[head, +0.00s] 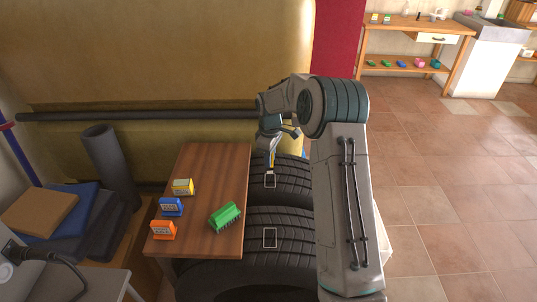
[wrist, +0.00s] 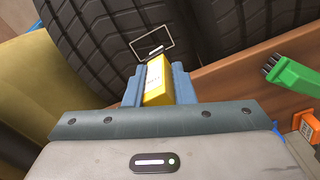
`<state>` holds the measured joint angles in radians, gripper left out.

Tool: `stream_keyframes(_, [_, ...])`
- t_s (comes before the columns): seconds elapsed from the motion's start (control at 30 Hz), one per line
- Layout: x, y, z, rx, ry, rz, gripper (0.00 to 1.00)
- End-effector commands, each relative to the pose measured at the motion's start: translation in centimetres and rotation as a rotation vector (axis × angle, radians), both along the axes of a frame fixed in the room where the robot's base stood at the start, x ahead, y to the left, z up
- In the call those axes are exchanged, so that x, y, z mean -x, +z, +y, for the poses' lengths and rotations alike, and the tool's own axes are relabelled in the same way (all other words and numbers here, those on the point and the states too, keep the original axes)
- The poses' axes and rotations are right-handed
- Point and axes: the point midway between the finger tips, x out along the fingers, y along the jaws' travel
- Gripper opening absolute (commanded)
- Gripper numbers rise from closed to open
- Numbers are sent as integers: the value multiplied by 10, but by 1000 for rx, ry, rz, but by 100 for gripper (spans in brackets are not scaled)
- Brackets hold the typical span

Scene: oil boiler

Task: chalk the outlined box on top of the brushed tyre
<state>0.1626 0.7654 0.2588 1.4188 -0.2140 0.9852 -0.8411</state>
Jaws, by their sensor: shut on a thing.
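Two dark tyres lie beside the small table, a far one (head: 288,172) and a near one (head: 290,222). Each has a white outlined box on top, the far box (head: 270,181) and the near box (head: 270,238). I cannot tell by look which tyre is brushed. My gripper (head: 270,160) is over the far tyre, shut on a yellow chalk (wrist: 157,80). In the wrist view the chalk's tip is at the lower edge of an outlined box (wrist: 145,37), with a short white mark (wrist: 156,50) beside it. Contact is unclear. A green brush (head: 225,217) lies on the table.
The wooden table (head: 205,160) also holds a yellow item (head: 183,187), a blue item (head: 171,207) and an orange item (head: 163,230). A large yellow tank (head: 200,60) with a dark pipe (head: 150,116) stands behind. The tiled floor at right is open.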

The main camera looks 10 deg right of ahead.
Motion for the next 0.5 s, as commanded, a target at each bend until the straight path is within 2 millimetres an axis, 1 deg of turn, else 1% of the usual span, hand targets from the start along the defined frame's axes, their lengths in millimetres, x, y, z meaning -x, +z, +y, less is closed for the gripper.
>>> stream_keyframes(0.2, [0, 1, 0, 0, -1, 0, 0])
stream_keyframes(0.37, [0, -9, 1, 0, 1, 0, 0])
stream_keyframes(0.5, [0, -22, 2, 0, 2, 0, 0])
